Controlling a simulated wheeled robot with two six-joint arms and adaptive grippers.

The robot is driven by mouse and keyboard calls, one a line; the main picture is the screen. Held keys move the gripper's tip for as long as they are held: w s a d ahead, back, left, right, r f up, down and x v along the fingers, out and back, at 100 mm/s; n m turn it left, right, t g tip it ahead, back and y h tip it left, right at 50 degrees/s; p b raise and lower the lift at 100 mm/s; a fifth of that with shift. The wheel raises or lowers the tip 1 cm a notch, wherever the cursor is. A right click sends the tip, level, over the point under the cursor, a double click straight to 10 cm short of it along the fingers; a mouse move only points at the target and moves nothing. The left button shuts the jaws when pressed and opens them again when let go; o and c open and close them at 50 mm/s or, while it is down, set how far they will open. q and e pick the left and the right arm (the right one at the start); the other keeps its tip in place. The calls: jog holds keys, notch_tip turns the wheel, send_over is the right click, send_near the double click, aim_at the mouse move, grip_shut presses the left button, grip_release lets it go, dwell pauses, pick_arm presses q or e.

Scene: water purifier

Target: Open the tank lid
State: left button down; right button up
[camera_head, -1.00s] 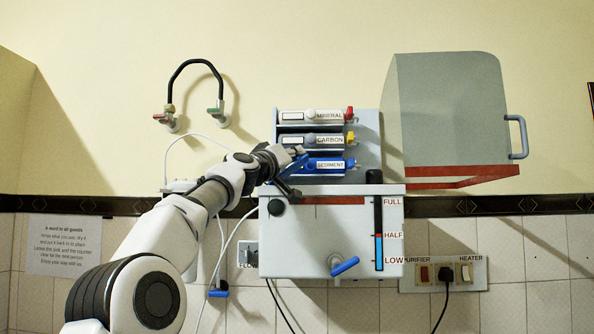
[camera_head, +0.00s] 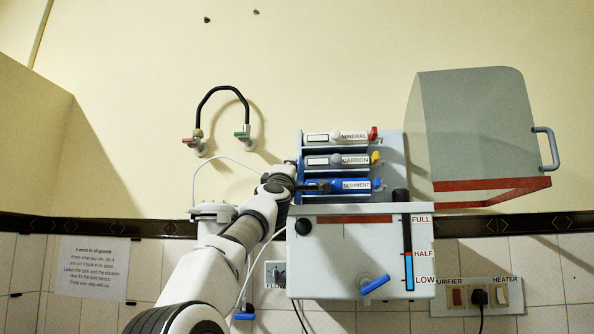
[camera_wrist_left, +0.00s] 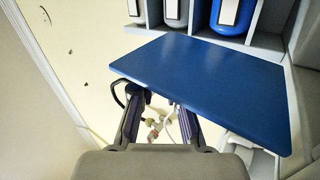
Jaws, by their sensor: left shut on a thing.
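The white tank (camera_head: 350,255) hangs on the wall with a FULL/HALF/LOW gauge and a blue tap at its lower front. Its top is seen nearly edge-on, so I cannot tell the lid apart there. My left gripper (camera_head: 312,187) is at the left end of the blue SEDIMENT cartridge (camera_head: 352,185), just above the tank's back left top edge. In the left wrist view, a flat blue panel (camera_wrist_left: 205,85) crosses in front of the fingers (camera_wrist_left: 158,115) and hides part of them. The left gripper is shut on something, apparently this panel. My right gripper is not in view.
The rack (camera_head: 392,150) holds MINERAL, CARBON and SEDIMENT cartridges. A large grey cover (camera_head: 475,125) with a handle stands open at the right. A black pipe (camera_head: 221,92) with taps is at upper left. Sockets and switches (camera_head: 482,296) are below right.

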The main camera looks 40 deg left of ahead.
pick_arm(q)
jog(key=shift+s+a+r+n+g+y, duration=0.1)
jog(key=shift+s+a+n+g+y, duration=0.15)
jog(key=shift+n+y, duration=0.4)
jog(key=c, duration=1.5)
grip_release()
jog(key=o, duration=0.3)
jog(key=shift+o, duration=0.2)
jog(key=shift+w, duration=0.2)
